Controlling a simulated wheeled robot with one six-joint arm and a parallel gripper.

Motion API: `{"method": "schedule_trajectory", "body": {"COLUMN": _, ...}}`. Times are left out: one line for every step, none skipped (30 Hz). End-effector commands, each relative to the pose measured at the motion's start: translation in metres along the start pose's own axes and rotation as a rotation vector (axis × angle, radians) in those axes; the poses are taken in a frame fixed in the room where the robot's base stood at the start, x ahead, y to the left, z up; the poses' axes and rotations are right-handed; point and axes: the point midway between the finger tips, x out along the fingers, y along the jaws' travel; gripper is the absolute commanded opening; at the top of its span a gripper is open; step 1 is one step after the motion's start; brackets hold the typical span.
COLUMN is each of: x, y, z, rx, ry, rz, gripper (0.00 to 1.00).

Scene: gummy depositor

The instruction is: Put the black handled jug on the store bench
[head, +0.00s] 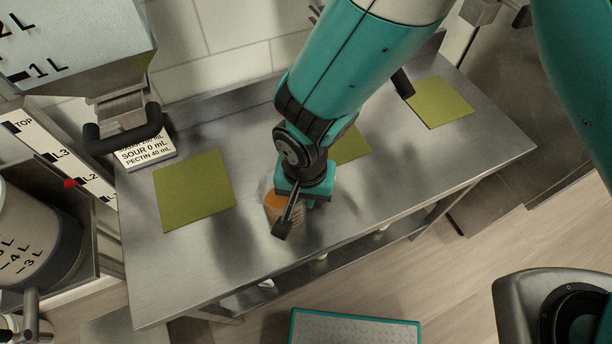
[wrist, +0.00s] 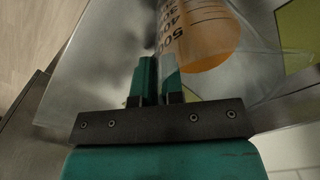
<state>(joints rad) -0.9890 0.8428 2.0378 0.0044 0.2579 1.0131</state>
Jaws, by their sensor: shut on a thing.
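A clear jug (head: 272,208) with orange contents is at the middle of the steel bench (head: 240,255), partly hidden by my arm. In the wrist view the jug (wrist: 203,35) shows black volume marks and an orange part. My gripper (head: 292,198) is shut at the jug's side. A dark bar (head: 284,222) slants down beside the jug; I cannot tell if it is the handle. In the wrist view the fingers (wrist: 156,75) are close together next to the jug wall. Whether the jug rests on the bench or hangs just above it is unclear.
Green mats lie on the bench at left (head: 195,190), middle (head: 352,146) and right (head: 440,102), the middle one partly hidden. A label block (head: 146,152) and a hopper (head: 75,45) are at left. A teal-edged platform (head: 354,328) is on the floor.

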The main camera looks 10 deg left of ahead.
Motion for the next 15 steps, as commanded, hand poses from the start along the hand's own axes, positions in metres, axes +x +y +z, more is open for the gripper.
{"method": "schedule_trajectory", "body": {"x": -0.0008, "y": -0.0006, "z": -0.0004, "rx": 0.000, "ry": 0.001, "rz": -0.002, "gripper": 0.00}}
{"method": "schedule_trajectory", "body": {"x": -0.0008, "y": -0.0006, "z": -0.0004, "rx": 0.000, "ry": 0.001, "rz": -0.002, "gripper": 0.00}}
{"method": "schedule_trajectory", "body": {"x": -0.0008, "y": -0.0006, "z": -0.0004, "rx": 0.000, "ry": 0.001, "rz": -0.002, "gripper": 0.00}}
{"method": "schedule_trajectory", "body": {"x": -0.0003, "y": -0.0006, "z": -0.0004, "rx": 0.000, "ry": 0.001, "rz": -0.002, "gripper": 0.00}}
{"method": "schedule_trajectory", "body": {"x": 0.0005, "y": -0.0005, "z": -0.0004, "rx": 0.000, "ry": 0.001, "rz": -0.002, "gripper": 0.00}}
{"method": "schedule_trajectory", "body": {"x": 0.0020, "y": -0.0005, "z": -0.0003, "rx": 0.000, "ry": 0.001, "rz": -0.002, "gripper": 0.00}}
{"method": "schedule_trajectory", "body": {"x": 0.0031, "y": -0.0005, "z": -0.0003, "rx": 0.000, "ry": 0.001, "rz": -0.002, "gripper": 0.00}}
{"method": "schedule_trajectory", "body": {"x": 0.0028, "y": -0.0001, "z": -0.0001, "rx": 0.000, "ry": 0.000, "rz": 0.000, "gripper": 0.13}}
{"method": "schedule_trajectory", "body": {"x": 0.0024, "y": -0.0001, "z": -0.0001, "rx": 0.000, "ry": 0.000, "rz": 0.000, "gripper": 0.22}}
{"method": "schedule_trajectory", "body": {"x": 0.0023, "y": -0.0001, "z": -0.0001, "rx": 0.000, "ry": 0.000, "rz": 0.000, "gripper": 0.29}}
{"method": "schedule_trajectory", "body": {"x": 0.0023, "y": -0.0001, "z": 0.0000, "rx": 0.000, "ry": 0.000, "rz": 0.000, "gripper": 0.34}}
{"method": "schedule_trajectory", "body": {"x": 0.0023, "y": -0.0001, "z": 0.0000, "rx": 0.000, "ry": 0.000, "rz": 0.000, "gripper": 0.34}}
{"method": "schedule_trajectory", "body": {"x": 0.0022, "y": -0.0001, "z": 0.0000, "rx": 0.000, "ry": 0.000, "rz": 0.000, "gripper": 0.34}}
{"method": "schedule_trajectory", "body": {"x": 0.0022, "y": -0.0001, "z": 0.0000, "rx": 0.000, "ry": 0.000, "rz": 0.000, "gripper": 0.34}}
{"method": "schedule_trajectory", "body": {"x": 0.0022, "y": -0.0001, "z": 0.0000, "rx": 0.000, "ry": 0.000, "rz": 0.000, "gripper": 0.34}}
